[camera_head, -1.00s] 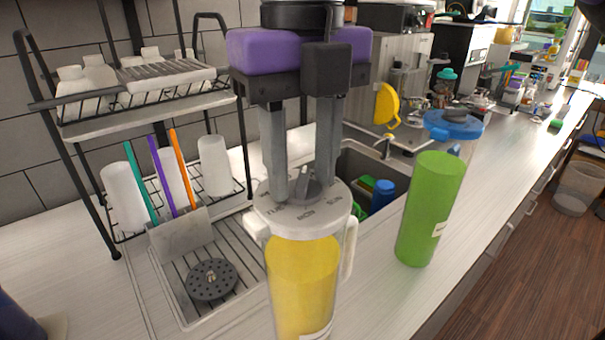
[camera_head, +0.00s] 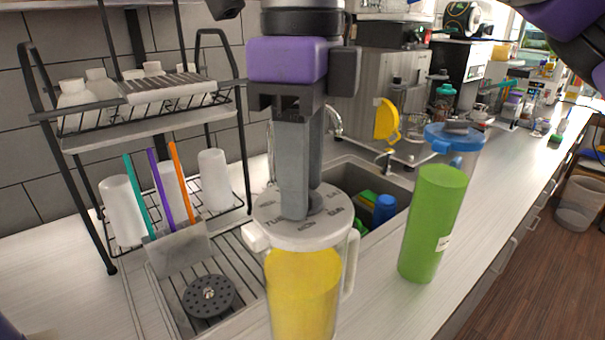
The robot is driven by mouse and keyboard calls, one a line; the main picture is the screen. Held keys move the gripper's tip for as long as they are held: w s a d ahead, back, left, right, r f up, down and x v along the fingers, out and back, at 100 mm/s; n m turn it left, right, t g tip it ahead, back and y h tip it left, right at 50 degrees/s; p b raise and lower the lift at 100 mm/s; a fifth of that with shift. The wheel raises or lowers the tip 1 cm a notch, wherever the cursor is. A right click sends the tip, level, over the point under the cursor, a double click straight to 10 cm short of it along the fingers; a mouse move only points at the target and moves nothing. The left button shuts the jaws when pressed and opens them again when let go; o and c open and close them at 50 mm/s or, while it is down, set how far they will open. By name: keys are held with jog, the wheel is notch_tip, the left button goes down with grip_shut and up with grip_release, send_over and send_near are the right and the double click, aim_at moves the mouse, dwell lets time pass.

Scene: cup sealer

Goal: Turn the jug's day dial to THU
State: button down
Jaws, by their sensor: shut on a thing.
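The jug (camera_head: 303,290) stands upright on the counter, with yellow contents and a clear handle on its right side. Its round grey-white lid (camera_head: 290,236) carries day names around the rim. TUE and MON show at the front, SUN at the right front, and more names lie farther back, hard to read. The grey day dial (camera_head: 316,204) is at the lid's centre, mostly hidden by my fingers. My gripper (camera_head: 298,208) points straight down and is shut on the dial, its fingers lined up one behind the other. I cannot tell which day the dial points to.
A green cylinder (camera_head: 432,225) and a blue-lidded container (camera_head: 455,137) stand right of the jug. A sink (camera_head: 375,172) lies behind. A dish rack (camera_head: 140,132) with white cups and coloured sticks stands left, beside a drain tray with a dark perforated disc (camera_head: 209,296).

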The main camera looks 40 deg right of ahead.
dwell(0.4)
jog(key=c, duration=0.9)
grip_release()
jog(key=shift+o, duration=0.2)
jog(key=shift+r, duration=0.1)
jog(key=shift+r, duration=3.8)
